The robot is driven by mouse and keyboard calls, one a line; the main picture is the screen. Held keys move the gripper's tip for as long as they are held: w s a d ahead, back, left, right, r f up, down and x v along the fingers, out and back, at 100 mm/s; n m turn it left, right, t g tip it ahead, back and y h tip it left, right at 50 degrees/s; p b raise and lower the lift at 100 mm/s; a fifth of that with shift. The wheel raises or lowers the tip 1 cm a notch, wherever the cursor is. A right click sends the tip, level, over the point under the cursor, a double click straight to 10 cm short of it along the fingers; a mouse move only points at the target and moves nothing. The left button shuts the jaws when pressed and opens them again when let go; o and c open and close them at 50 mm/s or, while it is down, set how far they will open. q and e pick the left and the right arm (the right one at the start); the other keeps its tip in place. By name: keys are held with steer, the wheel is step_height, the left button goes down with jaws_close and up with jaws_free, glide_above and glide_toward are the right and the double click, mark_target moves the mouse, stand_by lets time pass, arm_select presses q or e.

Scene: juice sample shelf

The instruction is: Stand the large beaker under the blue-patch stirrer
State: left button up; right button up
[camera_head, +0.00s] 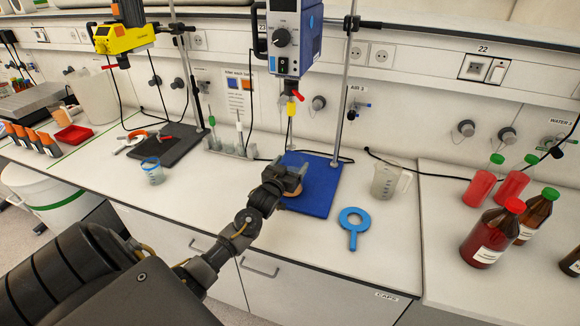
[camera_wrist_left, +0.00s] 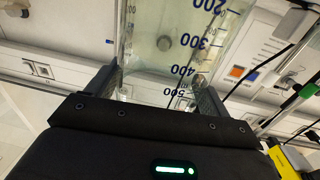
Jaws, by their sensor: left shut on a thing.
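The large beaker (camera_wrist_left: 165,45), clear glass with blue graduation marks up to 500, stands between the two fingers of my left gripper (camera_wrist_left: 155,85) in the left wrist view. In the head view my left gripper (camera_head: 288,178) is shut on it over the front part of the blue base plate (camera_head: 318,195). The gripper hides most of the beaker there, and I cannot tell whether it touches the plate. The blue-patch stirrer (camera_head: 285,40), with a dial, hangs on its stand above the plate. My right gripper is not in view.
A measuring jug (camera_head: 386,182) and a blue ring tool (camera_head: 353,226) are right of the plate. A small beaker (camera_head: 152,170), a yellow stirrer (camera_head: 122,38) and a rack (camera_head: 232,145) are left. The counter's front middle-left is clear.

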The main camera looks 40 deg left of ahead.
arm_select(q)
steer(key=shift+f, duration=0.1)
stand_by(0.6)
steer(key=o, duration=1.7)
steer(key=shift+o, duration=0.6)
steer(key=shift+s+d+f, duration=0.1)
steer(key=shift+f, duration=0.05)
steer(key=b+v, duration=0.3)
steer(key=v, duration=0.7)
steer(key=shift+s, duration=0.35)
